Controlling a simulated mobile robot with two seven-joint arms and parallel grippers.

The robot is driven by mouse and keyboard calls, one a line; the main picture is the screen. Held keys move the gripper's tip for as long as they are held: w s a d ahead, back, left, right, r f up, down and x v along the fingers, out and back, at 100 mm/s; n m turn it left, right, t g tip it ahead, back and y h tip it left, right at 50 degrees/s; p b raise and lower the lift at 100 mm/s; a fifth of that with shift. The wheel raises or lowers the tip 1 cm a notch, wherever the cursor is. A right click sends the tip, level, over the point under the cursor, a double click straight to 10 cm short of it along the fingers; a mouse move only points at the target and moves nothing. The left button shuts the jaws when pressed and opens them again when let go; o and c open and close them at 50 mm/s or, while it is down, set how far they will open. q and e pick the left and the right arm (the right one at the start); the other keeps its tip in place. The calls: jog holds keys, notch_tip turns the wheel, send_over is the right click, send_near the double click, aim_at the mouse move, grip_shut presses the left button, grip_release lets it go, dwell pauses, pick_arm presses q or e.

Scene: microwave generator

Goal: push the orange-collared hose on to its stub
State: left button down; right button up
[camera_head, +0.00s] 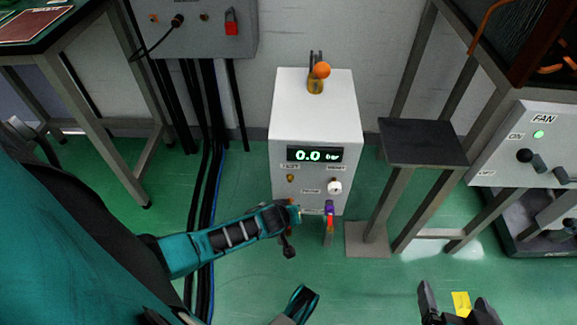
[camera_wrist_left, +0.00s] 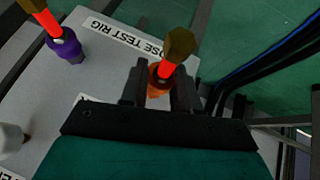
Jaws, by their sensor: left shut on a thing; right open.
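The orange collar (camera_head: 297,208) is at the lower front left of the white test rig (camera_head: 286,131), mostly hidden by my left gripper. In the left wrist view, the orange collar (camera_wrist_left: 157,92) sits between the fingers of my left gripper (camera_wrist_left: 160,88). A red length and a brass hex end (camera_wrist_left: 179,44) rise from it. My left gripper (camera_head: 290,215) is shut on this hose in the head view. The stub is hidden, so I cannot tell whether collar and stub touch. My right gripper (camera_head: 456,303) is open, at the bottom right.
A purple-collared hose (camera_head: 329,210) hangs beside it; its purple collar also shows in the left wrist view (camera_wrist_left: 65,47). The rig's display (camera_head: 315,154) reads 0.0 bar. A dark-topped stand (camera_head: 424,142) is right of the rig. Black cables run down at left.

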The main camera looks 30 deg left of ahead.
pick_arm(q)
jog(key=shift+w+a, duration=0.4)
jog(key=shift+w, duration=0.25)
pick_arm(e)
jog(key=shift+s+f, duration=0.15)
jog(key=shift+f, duration=0.15)
pick_arm(q)
jog(key=c, duration=0.8)
grip_release()
jog(key=shift+o, duration=0.2)
jog(key=shift+s+r, duration=0.15)
jog(key=shift+r, duration=0.2)
jog(key=p+v, duration=0.7)
jog(key=v, duration=0.5)
pick_arm(e)
jog(key=shift+h, duration=0.3)
jog(key=r, duration=0.1)
jog(key=d+r, duration=0.1)
jog(key=r, duration=0.2)
jog(key=shift+s+d+r, duration=0.2)
jog(key=shift+s+d, duration=0.15)
jog(key=shift+d, duration=0.05)
pick_arm(q)
jog(key=shift+s, duration=0.1)
